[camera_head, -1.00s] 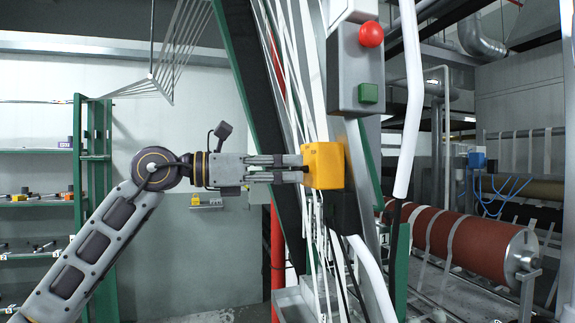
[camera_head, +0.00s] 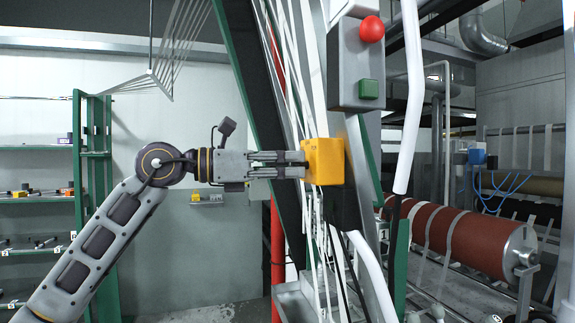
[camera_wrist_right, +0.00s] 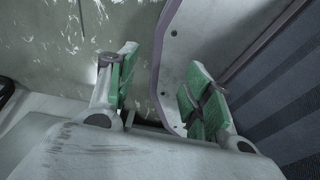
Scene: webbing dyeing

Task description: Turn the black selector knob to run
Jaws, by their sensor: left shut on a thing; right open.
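In the head view a yellow box (camera_head: 328,161) is fixed to the machine's slanted frame. My left gripper (camera_head: 303,164) points right, with its fingertips at the box's left side. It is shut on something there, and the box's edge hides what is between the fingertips. The black selector knob cannot be made out; it may be hidden by the fingers. My right gripper shows in the right wrist view (camera_wrist_right: 158,92), with its two green-padded fingers apart and nothing between them.
Above the yellow box hangs a grey control box (camera_head: 357,90) with a red button (camera_head: 371,29) and a green button (camera_head: 368,90). White webbing strands run down beside the left gripper. A red-brown roller (camera_head: 462,238) lies at right. Green shelves (camera_head: 92,190) stand at left.

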